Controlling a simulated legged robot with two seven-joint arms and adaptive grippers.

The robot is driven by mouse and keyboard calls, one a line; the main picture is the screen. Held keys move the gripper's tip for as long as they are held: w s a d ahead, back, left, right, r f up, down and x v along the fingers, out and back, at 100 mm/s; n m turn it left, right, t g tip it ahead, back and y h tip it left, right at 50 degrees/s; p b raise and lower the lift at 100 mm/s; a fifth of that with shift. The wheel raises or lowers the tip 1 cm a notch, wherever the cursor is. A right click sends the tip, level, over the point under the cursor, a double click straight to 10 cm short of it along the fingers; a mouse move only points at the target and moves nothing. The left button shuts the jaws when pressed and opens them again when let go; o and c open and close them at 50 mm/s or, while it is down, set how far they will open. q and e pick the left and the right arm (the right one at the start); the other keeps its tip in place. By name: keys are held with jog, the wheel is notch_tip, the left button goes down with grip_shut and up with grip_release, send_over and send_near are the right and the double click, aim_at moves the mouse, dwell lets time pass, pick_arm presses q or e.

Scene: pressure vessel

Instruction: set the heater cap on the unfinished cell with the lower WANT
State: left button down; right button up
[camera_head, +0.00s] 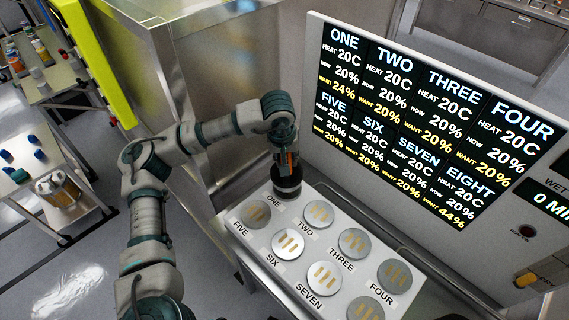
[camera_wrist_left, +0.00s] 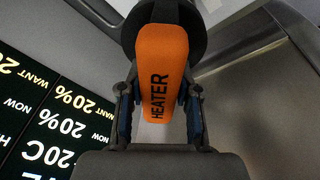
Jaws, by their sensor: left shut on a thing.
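The heater cap has a black round base (camera_head: 287,188) and an orange handle marked HEATER (camera_wrist_left: 162,75). My left gripper (camera_head: 287,158) is shut on the handle, with a finger on each side in the left wrist view. The cap is upright over cell ONE and hides it; I cannot tell whether it touches. The display (camera_head: 420,120) reads NOW 20% for every cell. WANT is 24% for ONE, 44% for EIGHT and 20% for the others. Cell EIGHT (camera_head: 365,309) is bare at the bottom edge.
The white cell panel (camera_head: 262,237) holds cells TWO (camera_head: 319,214), FIVE (camera_head: 255,214) and several others, all uncovered. The display board rises close behind the cap. A metal cabinet (camera_head: 215,90) stands beside my left arm. Carts (camera_head: 50,205) stand at far left.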

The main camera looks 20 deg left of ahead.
pick_arm(q)
jog(key=shift+w+d, duration=0.15)
jog(key=shift+d, duration=0.1)
jog(key=shift+d+f, duration=0.2)
jog(key=shift+d, duration=0.1)
jog(key=shift+s+x, duration=0.25)
jog(key=shift+x, duration=0.9)
jog(key=shift+f, duration=0.35)
jog(key=shift+a, duration=0.25)
jog(key=c, duration=0.9)
grip_release()
jog(key=shift+a+f, duration=0.15)
jog(key=shift+a, duration=0.25)
jog(key=shift+o, duration=0.6)
jog(key=shift+a, duration=0.1)
jog(key=shift+d, duration=0.45)
jog(key=shift+d+r, duration=0.15)
jog(key=shift+r, duration=0.3)
jog(key=v, duration=0.9)
jog(key=shift+s+a+r, duration=0.15)
jog(key=shift+a+r, duration=0.2)
jog(key=shift+s+r, duration=0.1)
jog(key=shift+r, duration=0.55)
jog(key=shift+d+r, duration=0.1)
jog(key=shift+d, duration=0.15)
pick_arm(e)
jog(key=shift+a+f, duration=0.1)
jog(key=shift+a, duration=0.1)
